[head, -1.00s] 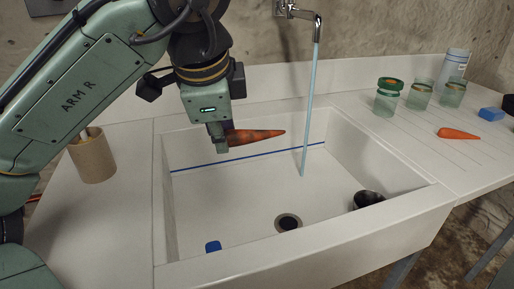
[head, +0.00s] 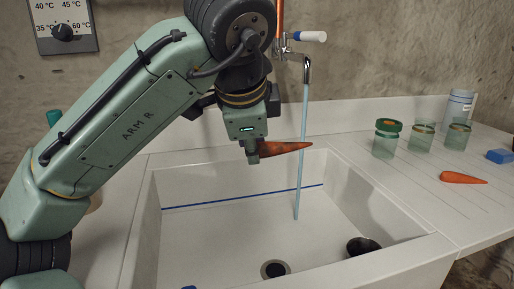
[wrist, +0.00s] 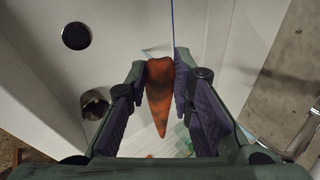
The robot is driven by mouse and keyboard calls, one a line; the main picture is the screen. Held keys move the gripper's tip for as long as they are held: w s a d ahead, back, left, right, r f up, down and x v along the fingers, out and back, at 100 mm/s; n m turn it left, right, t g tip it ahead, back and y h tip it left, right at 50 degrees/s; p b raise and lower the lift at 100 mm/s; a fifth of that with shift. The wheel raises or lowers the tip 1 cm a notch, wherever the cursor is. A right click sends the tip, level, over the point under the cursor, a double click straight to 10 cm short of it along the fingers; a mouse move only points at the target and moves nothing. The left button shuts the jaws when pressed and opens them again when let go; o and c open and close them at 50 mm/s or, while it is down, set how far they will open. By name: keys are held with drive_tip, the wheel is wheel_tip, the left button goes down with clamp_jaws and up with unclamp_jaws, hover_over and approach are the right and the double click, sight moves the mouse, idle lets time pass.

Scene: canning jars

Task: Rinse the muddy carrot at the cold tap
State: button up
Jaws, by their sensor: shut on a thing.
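My gripper (head: 253,156) is shut on the muddy carrot (head: 281,148) and holds it level above the sink (head: 225,245). The carrot is orange with dark brown patches, its tip pointing right. The wrist view shows the carrot (wrist: 160,90) between both finger pads, with dark patches on its upper face. Water (head: 299,180) runs from the tap (head: 307,70) in a thin stream. In the head view the carrot's tip end overlaps the stream; whether the water touches it or passes in front or behind, I cannot tell. The tap has a white and blue handle (head: 312,37).
A dark cup (head: 363,246) lies in the sink right of the drain (head: 275,269). A temperature dial (head: 65,25) hangs at upper left.

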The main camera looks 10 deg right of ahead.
drive_tip(key=w+d+f+p, duration=0.2)
drive_tip(key=w+d, duration=0.3)
drive_tip(key=w, duration=0.7)
drive_tip(key=shift+w+f, duration=0.15)
drive_tip(key=shift+f, duration=0.2)
drive_tip(key=shift+d, duration=0.15)
idle(0.5)
drive_tip(key=shift+s+d, duration=0.25)
drive_tip(key=shift+d, duration=0.25)
drive_tip(key=shift+a+p, duration=0.15)
drive_tip(key=shift+p, duration=0.2)
drive_tip(key=shift+w+a, duration=0.25)
drive_tip(key=shift+a, duration=0.15)
